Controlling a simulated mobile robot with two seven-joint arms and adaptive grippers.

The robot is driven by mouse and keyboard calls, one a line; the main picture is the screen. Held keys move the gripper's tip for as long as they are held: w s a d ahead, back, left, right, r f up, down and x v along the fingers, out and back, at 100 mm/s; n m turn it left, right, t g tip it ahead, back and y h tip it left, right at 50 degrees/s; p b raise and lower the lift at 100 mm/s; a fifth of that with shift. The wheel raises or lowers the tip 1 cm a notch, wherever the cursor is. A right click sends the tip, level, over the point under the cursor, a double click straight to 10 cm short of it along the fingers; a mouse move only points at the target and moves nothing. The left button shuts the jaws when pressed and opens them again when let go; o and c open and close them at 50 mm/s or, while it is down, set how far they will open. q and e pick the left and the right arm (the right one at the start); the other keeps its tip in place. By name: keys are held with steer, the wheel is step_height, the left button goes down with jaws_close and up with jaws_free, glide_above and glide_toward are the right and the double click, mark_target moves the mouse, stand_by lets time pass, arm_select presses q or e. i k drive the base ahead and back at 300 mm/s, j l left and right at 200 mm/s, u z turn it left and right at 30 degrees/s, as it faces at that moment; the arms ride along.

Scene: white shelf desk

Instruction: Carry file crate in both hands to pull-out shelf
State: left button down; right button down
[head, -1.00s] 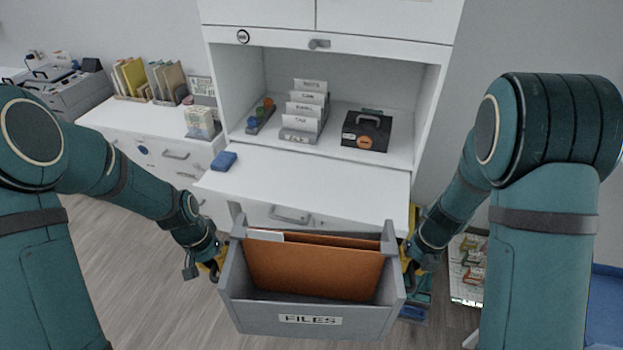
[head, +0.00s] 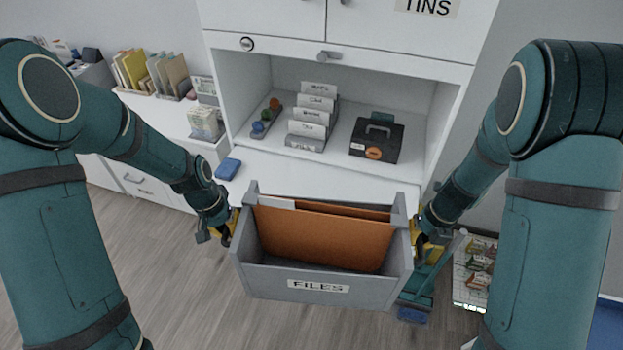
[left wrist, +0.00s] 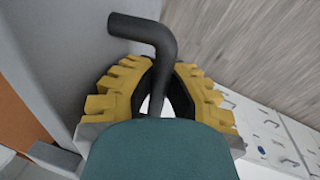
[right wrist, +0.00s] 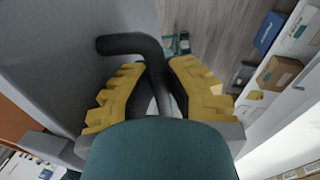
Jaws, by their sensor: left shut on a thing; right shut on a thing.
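The grey file crate (head: 318,290) hangs level between my two arms, with a FILES label on its front and brown folders (head: 318,238) inside. My left gripper (head: 226,232) is shut on the dark bar handle at its left side; the handle shows in the left wrist view (left wrist: 150,38). My right gripper (head: 418,240) is shut on the matching handle at the right side, seen in the right wrist view (right wrist: 135,44). The white pull-out shelf (head: 285,180) is extended just behind the crate. The crate hides the shelf's front middle.
A blue box (head: 228,169) sits at the shelf's left end. In the cubby behind stand a card sorter (head: 312,125), a black case (head: 377,138) and a rack with coloured knobs (head: 266,118). The middle of the shelf is clear. A low rack (head: 474,270) stands right.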

mark_target(323, 196)
steer(key=i, duration=1.05)
